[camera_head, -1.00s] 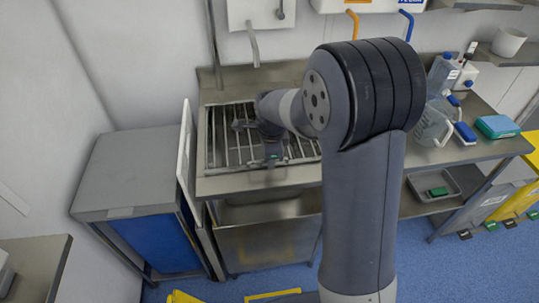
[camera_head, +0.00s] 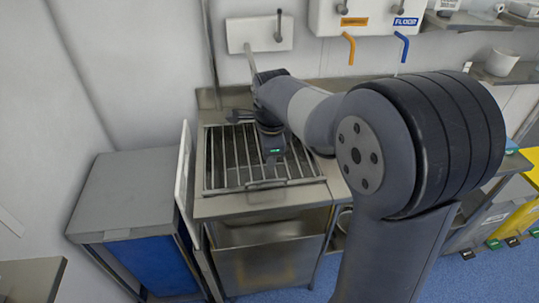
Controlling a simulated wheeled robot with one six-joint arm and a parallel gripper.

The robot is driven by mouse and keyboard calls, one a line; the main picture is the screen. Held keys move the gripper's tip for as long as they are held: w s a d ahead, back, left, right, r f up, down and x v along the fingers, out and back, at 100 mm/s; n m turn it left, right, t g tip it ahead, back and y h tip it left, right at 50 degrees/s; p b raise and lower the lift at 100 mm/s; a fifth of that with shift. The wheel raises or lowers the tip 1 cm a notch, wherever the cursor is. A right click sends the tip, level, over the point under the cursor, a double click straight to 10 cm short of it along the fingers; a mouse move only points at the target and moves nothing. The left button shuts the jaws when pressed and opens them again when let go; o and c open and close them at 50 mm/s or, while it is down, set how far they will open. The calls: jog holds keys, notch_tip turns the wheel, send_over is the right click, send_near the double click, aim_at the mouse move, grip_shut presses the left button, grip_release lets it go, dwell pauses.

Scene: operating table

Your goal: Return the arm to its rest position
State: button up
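My arm rises from the lower right and bends at a large dark joint. Its forearm reaches left over the metal sink counter (camera_head: 262,204). The wrist, with a small green light, hangs over the metal rack (camera_head: 225,180) of the sink. I cannot see anything held.
A grey-topped cabinet with blue sides (camera_head: 125,190) stands left of the sink. A white panel (camera_head: 184,170) stands upright at the counter's left edge. Wall dispensers with an orange (camera_head: 349,46) and a blue spout (camera_head: 402,46) hang behind. Yellow bins (camera_head: 518,218) stand at the right.

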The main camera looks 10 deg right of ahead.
aim_at(273, 180)
jog(key=f, duration=0.3)
jog(key=w+f, duration=0.1)
jog(key=f, duration=0.3)
jog(key=w+f, duration=0.1)
jog(key=f, duration=0.2)
jog(key=shift+d+f, duration=0.15)
jog(key=shift+f, duration=0.25)
jog(key=shift+d+r, duration=0.1)
jog(key=shift+d, duration=0.55)
jog(key=shift+w, duration=0.1)
jog(key=shift+a, duration=0.1)
